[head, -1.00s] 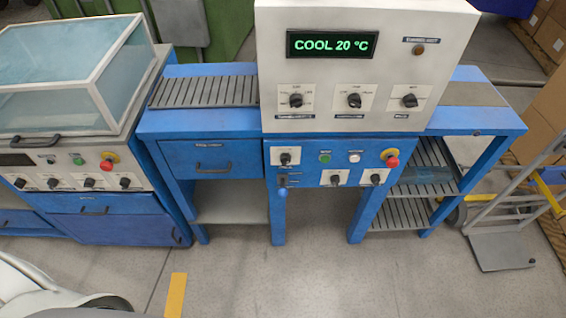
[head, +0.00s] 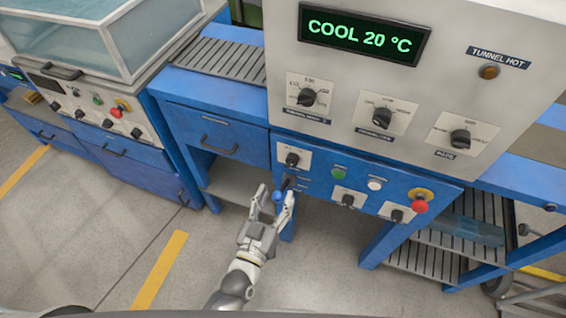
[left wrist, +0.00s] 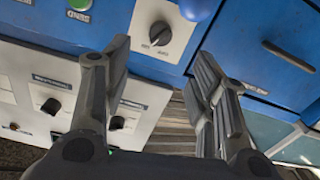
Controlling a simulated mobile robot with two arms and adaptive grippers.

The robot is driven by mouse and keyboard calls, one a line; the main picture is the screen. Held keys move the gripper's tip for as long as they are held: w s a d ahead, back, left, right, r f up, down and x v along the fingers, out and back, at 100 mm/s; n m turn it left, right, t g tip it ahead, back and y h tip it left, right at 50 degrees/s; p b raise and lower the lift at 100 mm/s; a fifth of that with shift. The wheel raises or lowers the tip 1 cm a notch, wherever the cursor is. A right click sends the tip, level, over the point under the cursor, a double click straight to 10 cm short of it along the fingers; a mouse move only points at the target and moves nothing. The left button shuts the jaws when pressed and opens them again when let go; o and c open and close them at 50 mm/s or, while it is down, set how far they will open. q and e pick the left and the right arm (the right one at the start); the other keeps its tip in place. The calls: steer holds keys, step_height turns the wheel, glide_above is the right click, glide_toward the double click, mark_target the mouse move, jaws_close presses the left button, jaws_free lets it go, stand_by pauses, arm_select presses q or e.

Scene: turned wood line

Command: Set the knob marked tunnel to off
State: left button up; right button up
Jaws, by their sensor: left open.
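Several black knobs on white plates show on the tunnel machine, and their small labels are too blurred to tell surely which is marked tunnel. One knob (head: 291,159) is at the upper left of the blue panel, its pointer direction unclear; it also shows in the left wrist view (left wrist: 160,34), ahead of the fingers. My left gripper (head: 275,199) is open and empty, low in front of the blue panel, just below that knob. In the left wrist view its fingers (left wrist: 163,55) are spread wide, apart from the knob. My right gripper is not in view.
A blue-handled lever (head: 278,194) is close to my left fingertips. A green button (head: 338,174), a white button (head: 375,184) and a red stop button (head: 419,206) share the panel. The grey panel's display (head: 364,34) reads COOL 20 °C. Floor in front is clear.

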mark_target(290, 166)
arm_select(q)
steer(key=x, duration=0.4)
steer(key=shift+a+r, duration=0.1)
steer(key=shift+r, duration=0.05)
steer(key=x, duration=0.5)
steer(key=shift+w, duration=0.15)
steer(key=shift+w+d, duration=0.25)
steer(key=shift+w, duration=0.25)
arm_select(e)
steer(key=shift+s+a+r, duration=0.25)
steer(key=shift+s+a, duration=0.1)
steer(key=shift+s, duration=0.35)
